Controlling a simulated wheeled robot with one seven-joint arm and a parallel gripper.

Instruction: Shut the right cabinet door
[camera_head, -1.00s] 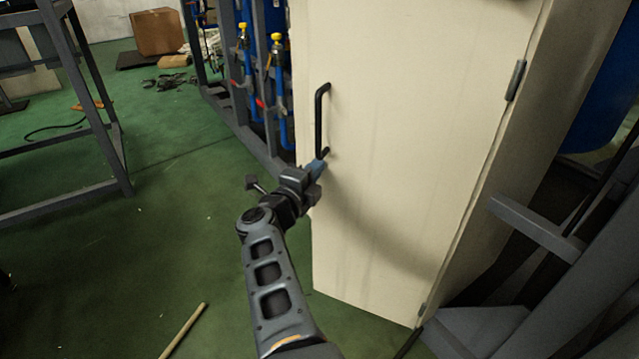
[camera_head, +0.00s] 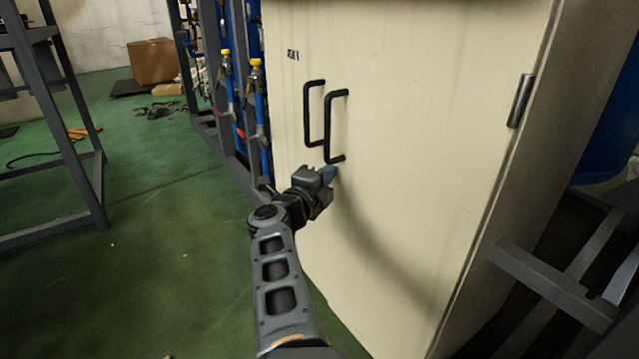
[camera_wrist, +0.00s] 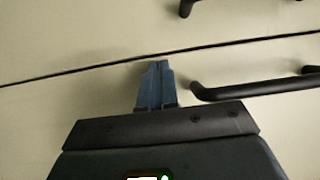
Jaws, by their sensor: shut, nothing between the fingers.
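The right cabinet door (camera_head: 430,150) is a cream panel with a black bar handle (camera_head: 329,125) near its left edge and a hinge at its right. It looks nearly flush with the left door (camera_head: 287,100), whose black handle (camera_head: 307,112) stands just beside. In the wrist view a thin dark seam (camera_wrist: 80,72) runs between the two panels. My gripper (camera_head: 331,172) is shut and empty, with its blue fingertips at the door just below the right handle. In the wrist view the fingers (camera_wrist: 155,72) are together near the seam, beside a handle (camera_wrist: 250,91); whether they touch the panel is unclear.
A grey metal frame (camera_head: 550,285) stands close at the lower right, with a blue drum (camera_head: 612,135) behind. Blue pipes with yellow caps (camera_head: 257,63) stand left of the cabinet. A cardboard box (camera_head: 154,61) lies far back.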

